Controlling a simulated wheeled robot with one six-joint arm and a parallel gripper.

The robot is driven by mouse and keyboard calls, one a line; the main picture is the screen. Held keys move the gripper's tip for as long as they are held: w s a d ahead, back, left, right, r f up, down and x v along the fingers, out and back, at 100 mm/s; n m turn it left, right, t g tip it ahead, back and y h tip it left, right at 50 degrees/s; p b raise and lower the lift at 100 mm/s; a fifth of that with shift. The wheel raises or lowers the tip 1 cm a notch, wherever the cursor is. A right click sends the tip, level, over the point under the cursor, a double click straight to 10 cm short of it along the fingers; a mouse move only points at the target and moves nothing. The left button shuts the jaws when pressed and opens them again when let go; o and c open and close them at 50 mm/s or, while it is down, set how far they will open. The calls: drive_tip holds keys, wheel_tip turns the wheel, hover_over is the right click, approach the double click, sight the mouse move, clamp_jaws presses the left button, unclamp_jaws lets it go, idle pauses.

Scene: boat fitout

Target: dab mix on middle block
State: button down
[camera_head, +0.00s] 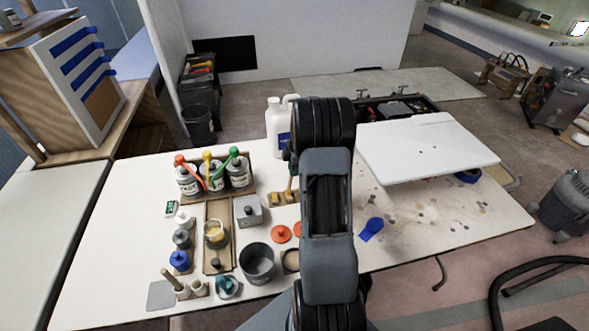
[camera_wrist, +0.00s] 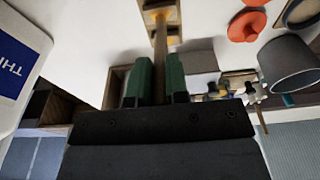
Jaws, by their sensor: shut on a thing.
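My gripper (camera_wrist: 157,85) shows in the wrist view with its two green fingers closed on a slim wooden stick (camera_wrist: 160,52). The stick points to a wooden block piece (camera_wrist: 173,12) with a yellowish patch at the top of the picture. Whether the stick's tip touches that wood I cannot tell. In the head view my arm hides most of the gripper; a wooden piece (camera_head: 280,199) lies just left of the arm. A cup with yellowish contents (camera_head: 215,235) stands on a wooden tray further left. I cannot tell which block is the middle one.
Three bottles with red, yellow and green tops (camera_head: 211,176) stand in a rack. A white jug (camera_head: 274,128) stands behind. A grey pot (camera_head: 257,262), an orange lid (camera_head: 281,234) and a grey box (camera_head: 248,210) are nearby. A white panel (camera_head: 427,148) covers the right side.

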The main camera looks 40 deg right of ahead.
idle(0.6)
drive_tip(key=shift+r+p, duration=1.95)
drive_tip(key=shift+r, duration=1.55)
